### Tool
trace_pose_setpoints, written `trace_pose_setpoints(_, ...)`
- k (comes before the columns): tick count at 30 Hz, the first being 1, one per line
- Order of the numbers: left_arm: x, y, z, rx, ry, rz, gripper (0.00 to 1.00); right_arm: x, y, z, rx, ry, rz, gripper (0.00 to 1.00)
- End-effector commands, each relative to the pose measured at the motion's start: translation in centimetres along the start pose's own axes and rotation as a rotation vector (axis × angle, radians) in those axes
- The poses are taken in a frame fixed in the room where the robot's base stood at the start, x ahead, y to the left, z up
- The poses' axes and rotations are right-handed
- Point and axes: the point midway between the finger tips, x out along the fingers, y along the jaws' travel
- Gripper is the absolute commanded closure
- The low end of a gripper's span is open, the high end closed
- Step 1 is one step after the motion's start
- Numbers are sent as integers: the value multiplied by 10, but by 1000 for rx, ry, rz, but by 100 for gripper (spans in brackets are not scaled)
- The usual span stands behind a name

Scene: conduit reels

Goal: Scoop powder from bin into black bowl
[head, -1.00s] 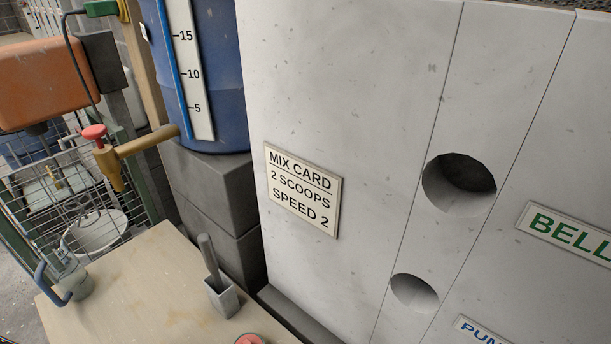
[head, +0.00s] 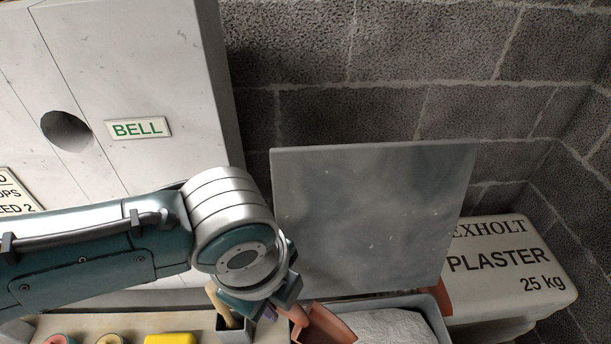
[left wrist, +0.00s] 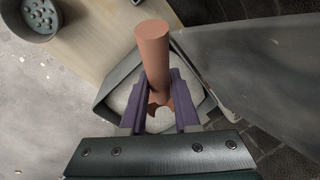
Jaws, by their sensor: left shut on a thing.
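My left gripper (head: 272,308) is shut on the handle of a terracotta scoop (head: 328,326). In the left wrist view the handle (left wrist: 154,50) stands between my purple fingers (left wrist: 160,90). The scoop is at the left end of a grey bin (head: 438,318) holding pale powder (head: 392,326). The wrist view looks down on the bin (left wrist: 112,82) behind the scoop; I cannot tell whether the scoop touches powder. A dark round dish (left wrist: 36,18) with several bumps inside is at upper left there; I cannot tell if it is the black bowl. My right gripper is out of view.
A grey upright panel (head: 370,215) stands behind the bin. A plaster bag (head: 505,275) lies to its right. A dark holder (head: 232,332) with a wooden handle, a yellow block (head: 170,339) and small round tubs (head: 108,339) stand left of the bin.

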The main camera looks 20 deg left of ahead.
Motion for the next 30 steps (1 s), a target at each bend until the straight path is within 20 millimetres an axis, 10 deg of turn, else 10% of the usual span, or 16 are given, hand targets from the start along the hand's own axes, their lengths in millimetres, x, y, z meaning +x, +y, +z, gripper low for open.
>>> trace_pose_setpoints(13, 7, 1, -2, 2, -6, 0, 100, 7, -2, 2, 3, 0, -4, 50)
trace_pose_setpoints(30, 66, 10, -20, 23, -121, 9, 100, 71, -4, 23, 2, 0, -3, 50)
